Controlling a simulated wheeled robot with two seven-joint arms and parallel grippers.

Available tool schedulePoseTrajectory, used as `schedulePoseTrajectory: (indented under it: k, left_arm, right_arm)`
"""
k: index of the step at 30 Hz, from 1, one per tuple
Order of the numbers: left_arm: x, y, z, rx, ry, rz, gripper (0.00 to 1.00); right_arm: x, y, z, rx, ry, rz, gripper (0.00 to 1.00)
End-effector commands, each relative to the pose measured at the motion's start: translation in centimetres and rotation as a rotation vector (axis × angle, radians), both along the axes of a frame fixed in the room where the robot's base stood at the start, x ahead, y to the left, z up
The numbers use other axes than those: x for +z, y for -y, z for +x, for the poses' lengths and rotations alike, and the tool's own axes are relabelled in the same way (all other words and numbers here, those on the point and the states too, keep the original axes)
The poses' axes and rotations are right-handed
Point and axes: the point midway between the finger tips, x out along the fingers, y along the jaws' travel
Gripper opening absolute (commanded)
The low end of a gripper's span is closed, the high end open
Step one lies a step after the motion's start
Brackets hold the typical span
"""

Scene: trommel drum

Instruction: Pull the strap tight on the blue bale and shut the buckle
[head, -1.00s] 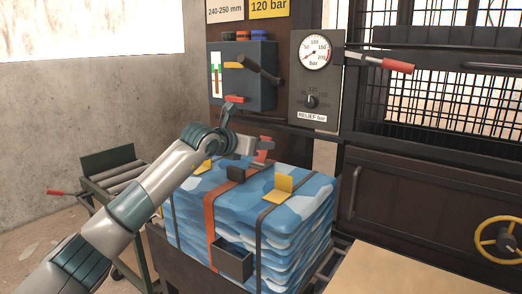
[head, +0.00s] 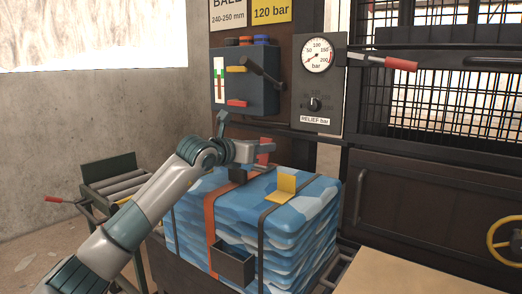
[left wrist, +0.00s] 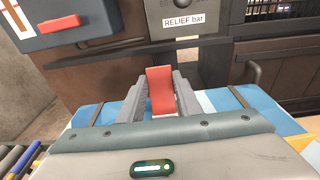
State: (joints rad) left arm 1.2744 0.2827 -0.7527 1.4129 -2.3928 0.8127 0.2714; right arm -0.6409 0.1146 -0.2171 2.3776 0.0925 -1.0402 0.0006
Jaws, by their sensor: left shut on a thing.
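The blue bale (head: 300,214), mottled with lighter blue, stands below my left arm. An orange-red strap (head: 210,232) runs up its front and over its top to a dark buckle block (head: 237,173), partly hidden by my gripper. My left gripper (head: 266,152) is above the bale's top, just beyond the block. It is shut on an upright red tab (left wrist: 160,91), which shows between both fingers in the left wrist view; I cannot tell whether this is the strap's end or the buckle's lever. My right gripper is not in view.
A yellow bracket (head: 286,187) stands on the bale's top, and an open dark box (head: 234,264) sits at its front. A blue-grey control box (head: 246,82) with levers and a gauge panel (head: 317,88) rise behind. A roller stand (head: 113,182) is at left.

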Motion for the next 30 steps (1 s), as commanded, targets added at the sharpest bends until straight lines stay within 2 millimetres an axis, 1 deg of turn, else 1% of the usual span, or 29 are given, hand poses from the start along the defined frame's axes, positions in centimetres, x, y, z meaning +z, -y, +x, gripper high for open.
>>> schedulePoseTrajectory:
  k: [11,12,13,14,25,30]
  left_arm:
    - [-0.1,0.05,-0.04,-0.001,0.0,0.0,0.0]
    - [-0.1,0.05,-0.04,-0.001,0.0,0.0,0.38]
    - [-0.1,0.05,-0.04,-0.001,0.0,0.0,0.45]
    - [-0.1,0.04,-0.03,-0.001,0.0,0.0,0.5]
    - [-0.04,-0.07,-0.11,0.0,0.001,-0.001,0.5]
    - [0.07,-0.51,-0.77,-0.001,0.001,-0.001,0.5]
  right_arm:
    - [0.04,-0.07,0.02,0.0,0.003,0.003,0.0]
    - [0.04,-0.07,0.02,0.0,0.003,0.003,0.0]
    - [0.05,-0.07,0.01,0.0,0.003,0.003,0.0]
    - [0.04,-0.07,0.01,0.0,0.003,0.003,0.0]
    - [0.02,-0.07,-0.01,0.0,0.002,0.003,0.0]
    - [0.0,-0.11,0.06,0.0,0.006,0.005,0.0]
